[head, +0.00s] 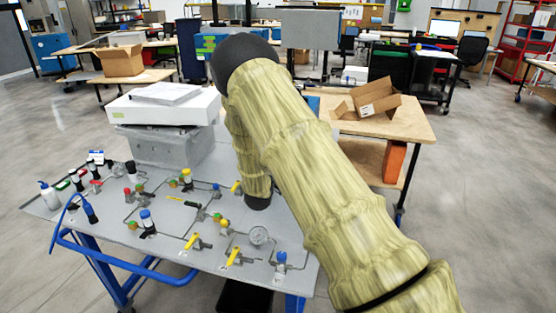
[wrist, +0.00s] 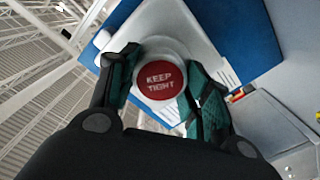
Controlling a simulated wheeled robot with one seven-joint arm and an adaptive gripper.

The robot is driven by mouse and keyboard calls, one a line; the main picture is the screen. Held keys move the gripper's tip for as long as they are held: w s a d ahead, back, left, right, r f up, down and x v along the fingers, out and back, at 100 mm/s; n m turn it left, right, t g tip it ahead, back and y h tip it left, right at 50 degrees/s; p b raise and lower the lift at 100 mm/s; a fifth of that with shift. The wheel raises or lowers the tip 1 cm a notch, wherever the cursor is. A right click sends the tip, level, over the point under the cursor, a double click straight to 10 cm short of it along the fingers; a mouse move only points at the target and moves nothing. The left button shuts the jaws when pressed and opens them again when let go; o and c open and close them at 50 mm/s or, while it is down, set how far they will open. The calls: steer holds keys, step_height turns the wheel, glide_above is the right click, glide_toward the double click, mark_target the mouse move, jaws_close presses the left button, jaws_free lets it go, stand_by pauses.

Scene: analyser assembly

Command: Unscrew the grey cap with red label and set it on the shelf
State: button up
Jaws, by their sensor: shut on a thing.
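The grey cap (wrist: 165,47) with a round red label reading "KEEP TIGHT" (wrist: 160,79) is in the middle of the wrist view. My gripper (wrist: 159,88) has its green-padded fingers on the left and right sides of the cap and is shut on it. A white body (wrist: 228,50) with a blue panel (wrist: 255,28) is right behind the cap; I cannot tell whether the cap is still seated on it. In the head view my arm hides the cap and my gripper. I cannot make out the shelf for certain.
In the head view a grey table (head: 160,262) carries several valves, a gauge (head: 259,235) and pipes. A white box-like unit (head: 165,106) stands at its back on a grey block. Behind right is a wooden table (head: 405,125) with an open carton (head: 375,98).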

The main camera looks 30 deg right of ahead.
steer(key=shift+w+r, duration=0.15)
steer(key=shift+r, duration=0.1)
steer(key=o, duration=1.1)
steer(key=shift+o, duration=0.2)
steer(key=shift+f, duration=0.1)
steer(key=m+b, duration=2.4)
steer(key=shift+s+d+f, duration=0.15)
steer(key=shift+s+f, duration=0.1)
steer(key=shift+s, duration=0.05)
